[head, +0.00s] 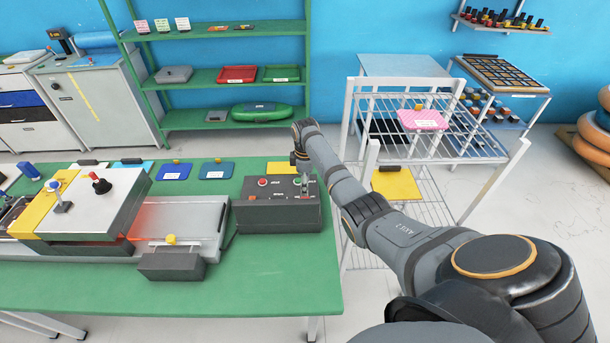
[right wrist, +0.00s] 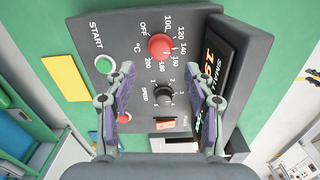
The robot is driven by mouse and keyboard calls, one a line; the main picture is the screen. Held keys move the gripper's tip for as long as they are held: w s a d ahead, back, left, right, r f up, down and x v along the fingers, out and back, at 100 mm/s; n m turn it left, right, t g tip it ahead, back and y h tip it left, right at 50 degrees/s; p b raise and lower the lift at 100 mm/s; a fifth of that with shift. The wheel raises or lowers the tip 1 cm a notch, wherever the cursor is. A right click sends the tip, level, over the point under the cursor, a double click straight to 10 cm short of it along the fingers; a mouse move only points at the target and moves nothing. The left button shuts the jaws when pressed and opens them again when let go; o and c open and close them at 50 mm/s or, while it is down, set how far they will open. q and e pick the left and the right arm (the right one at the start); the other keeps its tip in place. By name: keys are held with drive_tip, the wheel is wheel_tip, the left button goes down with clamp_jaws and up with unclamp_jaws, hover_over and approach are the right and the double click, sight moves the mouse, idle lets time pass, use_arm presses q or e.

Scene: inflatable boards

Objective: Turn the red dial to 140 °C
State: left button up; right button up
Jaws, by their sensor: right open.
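The red dial (right wrist: 160,46) sits on a dark grey control box (right wrist: 80,22), with OFF and numbers from 100 to 200 printed around it. I cannot tell where its pointer stands. My right gripper (right wrist: 159,72) is open and empty above the panel, its two fingers apart, with the dial beyond the tips and between their lines. A smaller black speed knob (right wrist: 164,95) lies between the fingers. In the head view the box (head: 275,217) stands on the green table, with my right gripper (head: 304,182) over its right part. My left gripper is not in view.
A green START button (right wrist: 104,63), a red button (right wrist: 123,117) and an orange switch (right wrist: 166,125) surround the knobs. A partly hidden display (right wrist: 213,70) stands at the panel's right.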

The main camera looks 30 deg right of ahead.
wheel_tip(320, 180, up, 6)
drive_tip(key=shift+f, duration=0.2)
idle(0.4)
